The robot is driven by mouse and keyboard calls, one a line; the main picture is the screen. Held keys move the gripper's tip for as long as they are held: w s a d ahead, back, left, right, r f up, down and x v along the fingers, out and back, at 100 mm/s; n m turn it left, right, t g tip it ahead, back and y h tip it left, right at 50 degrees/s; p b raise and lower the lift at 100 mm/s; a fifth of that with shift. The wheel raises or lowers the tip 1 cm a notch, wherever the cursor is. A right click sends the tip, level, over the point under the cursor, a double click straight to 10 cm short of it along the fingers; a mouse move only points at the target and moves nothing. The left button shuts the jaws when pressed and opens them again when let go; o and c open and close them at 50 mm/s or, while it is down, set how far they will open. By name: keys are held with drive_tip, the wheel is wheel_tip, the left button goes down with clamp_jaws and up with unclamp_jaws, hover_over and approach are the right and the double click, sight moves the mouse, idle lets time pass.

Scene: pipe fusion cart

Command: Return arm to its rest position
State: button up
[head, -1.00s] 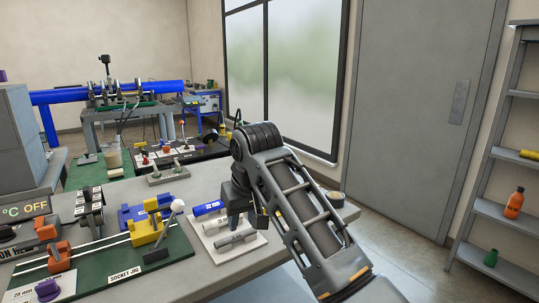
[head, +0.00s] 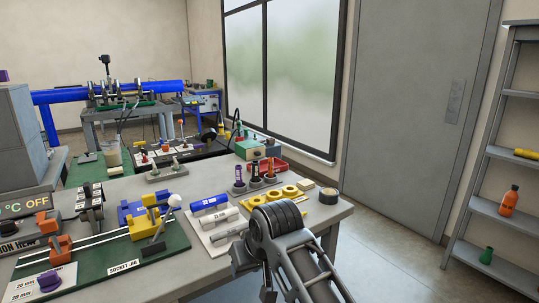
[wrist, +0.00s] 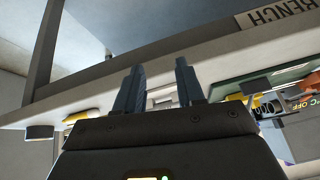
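My arm shows at the bottom right of centre in the head view, bent over at a dark ribbed joint in front of the bench (head: 345,210). In the wrist view my gripper (wrist: 158,78) has its two dark fingers apart, with nothing between them. The wrist picture is upside down, with the bench's edge and a label ending in "BENCH" (wrist: 275,12) beyond the fingers. The fingertips cannot be made out in the head view.
A shelf rack (head: 478,205) stands right. Floor between bench and door (head: 420,130) is clear.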

drive_tip(key=s+d+f+m+t, duration=0.1)
drive_tip(key=s+d+f+t, duration=0.1)
drive_tip(key=s+d+f, duration=0.45)
drive_tip(key=s+d+f+m+t, duration=0.15)
drive_tip(key=s+f, duration=0.25)
drive_tip(key=s, duration=0.5)
drive_tip(key=s+d+f+m+t, duration=0.1)
drive_tip(key=s+d+f, duration=0.35)
drive_tip(key=s, duration=0.35)
drive_tip(key=s+d+r+m+t+h, duration=0.1)
drive_tip(key=s+d+r+t, duration=0.15)
drive_tip(key=s+d, duration=0.45)
drive_tip(key=s+d+r+m+t+h, duration=0.1)
drive_tip(key=s+d+r, duration=0.15)
drive_tip(key=s, duration=0.75)
drive_tip(key=s+d+r+t, duration=0.1)
drive_tip(key=s+d+r, duration=0.1)
drive_tip(key=s+r, duration=0.3)
drive_tip(key=s+d+r+h, duration=0.1)
drive_tip(key=s+d+r, duration=0.1)
drive_tip(key=s+r, duration=0.3)
wheel_tip(320, 180, up, 4)
drive_tip(key=shift+s+d+f+t+h, duration=0.15)
drive_tip(key=shift+d+f+t+h, duration=0.15)
drive_tip(key=shift+t, duration=0.1)
drive_tip(key=shift+n, duration=0.25)
